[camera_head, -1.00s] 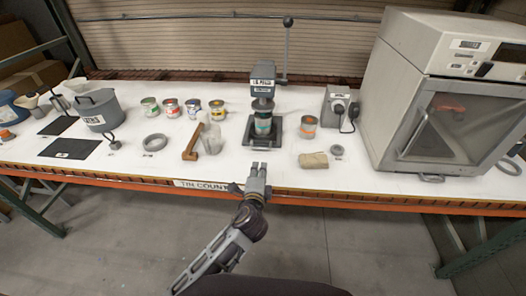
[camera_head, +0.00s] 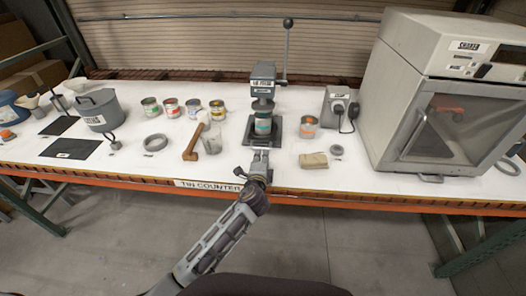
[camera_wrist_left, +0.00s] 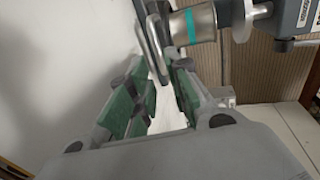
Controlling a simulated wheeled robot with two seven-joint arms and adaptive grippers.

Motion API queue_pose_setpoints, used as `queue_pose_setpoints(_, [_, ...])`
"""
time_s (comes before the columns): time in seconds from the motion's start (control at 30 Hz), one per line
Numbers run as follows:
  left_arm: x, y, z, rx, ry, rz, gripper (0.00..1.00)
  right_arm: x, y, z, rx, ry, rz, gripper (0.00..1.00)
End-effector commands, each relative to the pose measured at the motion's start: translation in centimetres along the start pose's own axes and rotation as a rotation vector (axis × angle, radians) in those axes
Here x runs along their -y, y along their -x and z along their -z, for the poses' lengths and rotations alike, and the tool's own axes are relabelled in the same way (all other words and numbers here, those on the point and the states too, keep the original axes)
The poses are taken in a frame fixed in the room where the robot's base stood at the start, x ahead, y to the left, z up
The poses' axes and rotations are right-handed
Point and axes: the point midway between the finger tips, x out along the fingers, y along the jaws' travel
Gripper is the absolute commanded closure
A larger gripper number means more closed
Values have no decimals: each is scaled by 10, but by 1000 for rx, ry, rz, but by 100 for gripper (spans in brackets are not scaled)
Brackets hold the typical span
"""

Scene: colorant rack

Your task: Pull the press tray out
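The press (camera_head: 263,75) stands at the back middle of the white counter, with a raised lever at its right. A tin with a teal band (camera_head: 263,125) is under the press head, on the dark press tray (camera_head: 277,139). The tin shows lying sideways in the left wrist view (camera_wrist_left: 190,27). My left gripper (camera_head: 260,153) is at the tray's front edge. In the left wrist view its green-padded fingers (camera_wrist_left: 158,88) are apart. A grey loop-like handle (camera_wrist_left: 152,45) shows at or between the fingertips; I cannot tell contact. My right gripper is not in view.
An open tin (camera_head: 308,127), a tan cloth (camera_head: 313,160) and a grey box with plugs (camera_head: 340,103) are right of the press. A clear beaker (camera_head: 211,138) and wooden-handled tool (camera_head: 193,143) are left. A large shaker cabinet (camera_head: 440,95) fills the right end.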

Motion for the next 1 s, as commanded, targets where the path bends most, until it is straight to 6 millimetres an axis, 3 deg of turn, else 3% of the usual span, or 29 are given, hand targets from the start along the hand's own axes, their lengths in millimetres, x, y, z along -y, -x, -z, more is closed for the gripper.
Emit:
queue_pose_setpoints(0.5, [0, -45, 0, 0, 0, 0, 81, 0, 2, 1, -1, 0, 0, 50])
queue_pose_setpoints(1.0, [0, -54, 0, -1, 0, 0, 81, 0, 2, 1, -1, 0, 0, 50])
